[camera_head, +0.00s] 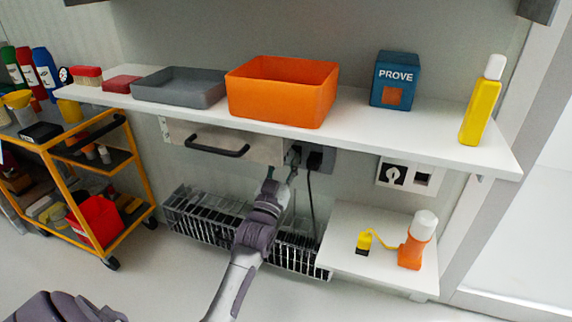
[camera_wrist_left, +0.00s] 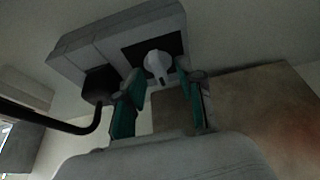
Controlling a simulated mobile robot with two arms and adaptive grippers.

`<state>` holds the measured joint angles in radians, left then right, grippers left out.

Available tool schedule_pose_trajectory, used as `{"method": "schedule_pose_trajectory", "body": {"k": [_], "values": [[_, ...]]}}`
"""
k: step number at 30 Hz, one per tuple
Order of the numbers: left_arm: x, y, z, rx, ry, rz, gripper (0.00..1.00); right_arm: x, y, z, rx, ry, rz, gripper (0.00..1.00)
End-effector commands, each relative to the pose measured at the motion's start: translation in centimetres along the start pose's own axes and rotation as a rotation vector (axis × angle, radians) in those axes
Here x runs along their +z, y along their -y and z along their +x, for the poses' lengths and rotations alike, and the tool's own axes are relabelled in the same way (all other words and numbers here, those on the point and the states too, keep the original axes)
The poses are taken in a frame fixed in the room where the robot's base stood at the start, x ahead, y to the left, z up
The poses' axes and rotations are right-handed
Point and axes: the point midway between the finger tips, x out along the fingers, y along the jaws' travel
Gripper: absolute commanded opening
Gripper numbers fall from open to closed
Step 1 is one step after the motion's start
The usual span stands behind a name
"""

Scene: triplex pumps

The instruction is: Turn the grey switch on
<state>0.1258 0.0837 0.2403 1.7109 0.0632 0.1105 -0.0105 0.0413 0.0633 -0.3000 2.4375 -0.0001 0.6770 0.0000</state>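The grey switch is a light grey knob (camera_wrist_left: 157,65) on a black square plate, set in a grey box (camera_wrist_left: 85,55) in the left wrist view. In the head view the box (camera_head: 327,160) is on the wall under the shelf. My left gripper (camera_head: 281,172) is at its left part, and the knob is hard to make out there. In the wrist view my left gripper (camera_wrist_left: 162,105) is open, one teal-padded finger on each side of the space just below the knob. I cannot tell whether either finger touches it. My right gripper is not in view.
A black plug (camera_wrist_left: 100,84) with a cable sits beside the knob. A drawer (camera_head: 222,145) with a black handle is left of the box. The shelf (camera_head: 425,132) overhangs it. A wire rack (camera_head: 215,222) is below. Another rotary switch (camera_head: 393,174) is farther right.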

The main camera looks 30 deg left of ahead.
Motion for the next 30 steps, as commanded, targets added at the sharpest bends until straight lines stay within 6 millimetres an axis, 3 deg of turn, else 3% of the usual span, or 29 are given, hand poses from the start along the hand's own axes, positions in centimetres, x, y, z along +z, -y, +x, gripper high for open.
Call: {"method": "schedule_pose_trajectory", "body": {"k": [8,15,30], "values": [[-0.04,0.0,0.13,0.0,0.0,0.0,0.36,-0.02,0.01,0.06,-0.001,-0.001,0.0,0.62],[-0.04,0.0,0.1,0.0,0.0,0.0,0.0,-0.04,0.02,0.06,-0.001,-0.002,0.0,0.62],[-0.27,0.06,0.18,0.032,0.001,0.074,0.0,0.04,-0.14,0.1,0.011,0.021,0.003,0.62]]}}
